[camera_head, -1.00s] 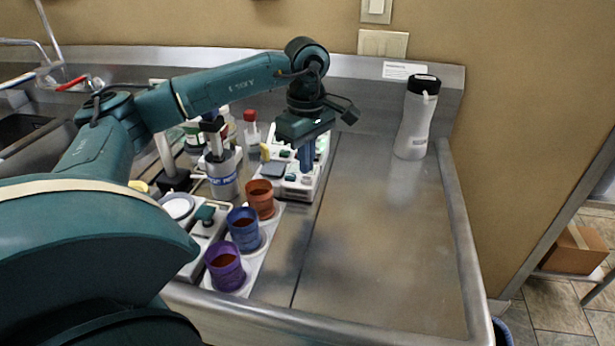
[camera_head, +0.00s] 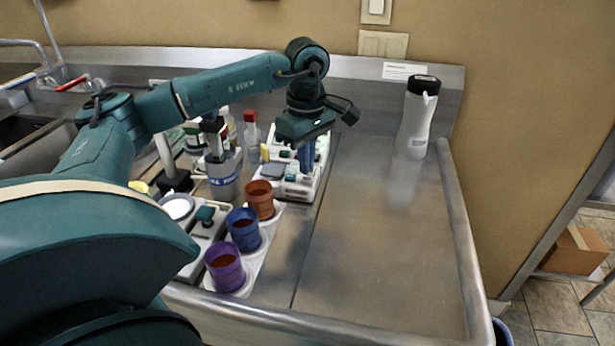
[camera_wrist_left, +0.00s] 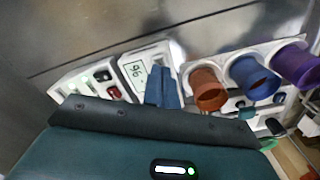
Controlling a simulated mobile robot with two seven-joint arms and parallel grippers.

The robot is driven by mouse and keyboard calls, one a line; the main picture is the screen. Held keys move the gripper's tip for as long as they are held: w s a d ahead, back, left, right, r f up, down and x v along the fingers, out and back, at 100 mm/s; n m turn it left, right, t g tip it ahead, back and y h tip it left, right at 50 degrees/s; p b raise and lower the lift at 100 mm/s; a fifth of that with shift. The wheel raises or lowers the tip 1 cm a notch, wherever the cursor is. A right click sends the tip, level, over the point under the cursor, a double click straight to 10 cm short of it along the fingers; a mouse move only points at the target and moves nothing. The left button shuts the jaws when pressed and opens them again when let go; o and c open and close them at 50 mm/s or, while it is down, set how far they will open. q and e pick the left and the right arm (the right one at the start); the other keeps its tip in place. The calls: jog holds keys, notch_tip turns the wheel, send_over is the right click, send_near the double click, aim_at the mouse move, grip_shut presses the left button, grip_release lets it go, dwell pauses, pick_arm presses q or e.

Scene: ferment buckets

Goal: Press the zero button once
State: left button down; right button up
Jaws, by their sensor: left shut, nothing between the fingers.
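A white device (camera_head: 291,187) with a display and small buttons stands on the steel counter. In the left wrist view its display (camera_wrist_left: 136,71) shows digits, and a panel with dark and red parts (camera_wrist_left: 113,92) lies beside it. I cannot tell which part is the zero button. My left gripper (camera_head: 307,168) points down over the device, its blue fingers shut and empty. The fingers also show in the left wrist view (camera_wrist_left: 160,90), in front of the device next to the display. Whether the tips touch it is unclear. My right gripper is not in view.
Orange (camera_head: 260,200), blue (camera_head: 243,230) and purple (camera_head: 225,268) cups stand in a white holder left of the device. Several bottles stand behind, left of the gripper. A white bottle with a black lid (camera_head: 416,120) stands at the back right. The counter's right half is otherwise clear.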

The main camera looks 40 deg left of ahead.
aim_at(307, 179)
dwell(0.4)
pick_arm(q)
jog(key=shift+f+b, duration=0.75)
jog(key=shift+f, duration=0.3)
jog(key=shift+r, duration=0.15)
jog(key=shift+r+p, duration=2.5)
jog(key=shift+r, duration=0.4)
jog(key=shift+f, duration=0.1)
